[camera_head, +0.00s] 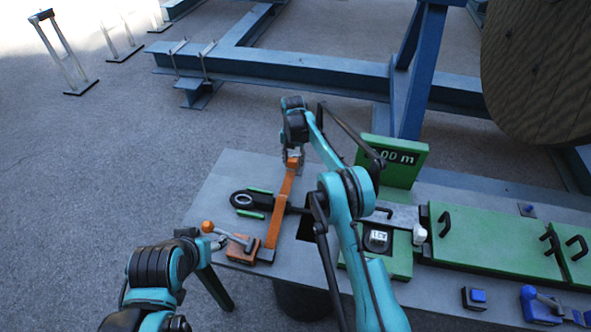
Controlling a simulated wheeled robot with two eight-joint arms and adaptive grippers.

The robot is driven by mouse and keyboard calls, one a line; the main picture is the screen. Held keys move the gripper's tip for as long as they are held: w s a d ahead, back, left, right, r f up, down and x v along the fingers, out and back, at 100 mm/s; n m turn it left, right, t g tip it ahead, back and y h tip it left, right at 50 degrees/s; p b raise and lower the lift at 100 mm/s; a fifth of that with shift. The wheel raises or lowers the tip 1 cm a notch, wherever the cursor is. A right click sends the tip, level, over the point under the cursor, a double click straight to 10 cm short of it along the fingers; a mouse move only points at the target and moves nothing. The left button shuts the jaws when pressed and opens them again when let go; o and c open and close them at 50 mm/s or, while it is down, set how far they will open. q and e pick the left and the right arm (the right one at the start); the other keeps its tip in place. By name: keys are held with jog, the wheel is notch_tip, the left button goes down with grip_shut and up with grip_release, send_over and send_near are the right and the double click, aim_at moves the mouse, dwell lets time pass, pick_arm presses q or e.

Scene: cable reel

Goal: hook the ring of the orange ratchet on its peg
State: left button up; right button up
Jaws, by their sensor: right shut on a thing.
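The orange ratchet (241,250) sits at the table's front left, with a grey lever and an orange knob (207,227). An orange strap (280,207) runs from beside it up to my right gripper (292,157). That gripper is shut on the strap's upper end, over the table's back part. The ring is too small and covered to make out there. I cannot pick out the peg.
A black round piece (243,199) lies between two green bars, left of the strap. Green lids (480,243) and a blue button box (475,298) are at the right. Blue beams (300,70) stand behind the table (216,190).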

jog(key=shift+f+b, duration=1.35)
jog(key=shift+f, duration=0.8)
dwell(1.6)
jog(key=o, duration=1.4)
notch_tip(320, 180, up, 12)
